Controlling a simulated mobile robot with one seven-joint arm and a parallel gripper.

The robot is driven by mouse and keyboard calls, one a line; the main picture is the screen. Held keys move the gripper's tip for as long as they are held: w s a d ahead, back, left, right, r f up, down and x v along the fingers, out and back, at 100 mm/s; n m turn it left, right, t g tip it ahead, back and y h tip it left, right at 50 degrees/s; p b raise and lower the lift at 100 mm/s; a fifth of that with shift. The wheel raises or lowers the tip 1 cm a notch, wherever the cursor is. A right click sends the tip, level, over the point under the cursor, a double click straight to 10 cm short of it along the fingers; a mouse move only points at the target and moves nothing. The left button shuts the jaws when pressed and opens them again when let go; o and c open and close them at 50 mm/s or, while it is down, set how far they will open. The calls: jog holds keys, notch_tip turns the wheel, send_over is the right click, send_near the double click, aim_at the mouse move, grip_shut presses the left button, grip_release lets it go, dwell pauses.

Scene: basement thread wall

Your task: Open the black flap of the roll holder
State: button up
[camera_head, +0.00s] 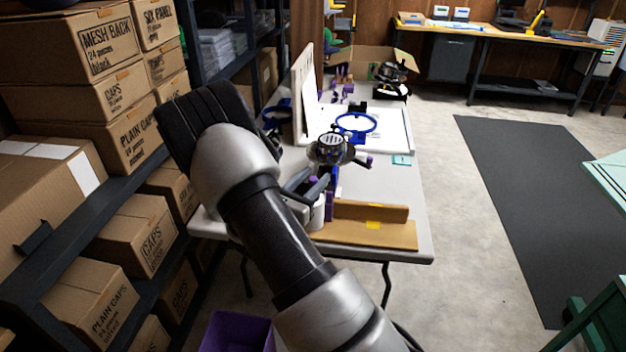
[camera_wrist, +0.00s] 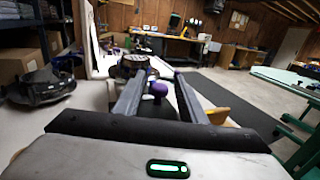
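My gripper (camera_wrist: 160,82) is open. Its two dark fingers reach forward, well apart, in the wrist view. I cannot tell whether that surface is the black flap. In the head view my gripper (camera_head: 308,187) is over the near part of the white table, partly hidden by my arm. A white roll-like piece (camera_head: 316,214) and a purple upright part (camera_head: 329,203) are close beside it, perhaps the roll holder. The flap cannot be made out clearly there.
A round metal-and-black device (camera_head: 331,149) and a blue hoop (camera_head: 356,124) stand farther back on the table (camera_head: 405,215). A cardboard piece (camera_head: 370,234) lies at the near edge. Shelves of boxes (camera_head: 110,130) line the left. Floor with a dark mat (camera_head: 530,190) lies right.

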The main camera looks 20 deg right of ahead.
jog(key=shift+d, duration=0.1)
grip_shut()
jog(key=shift+r, duration=0.1)
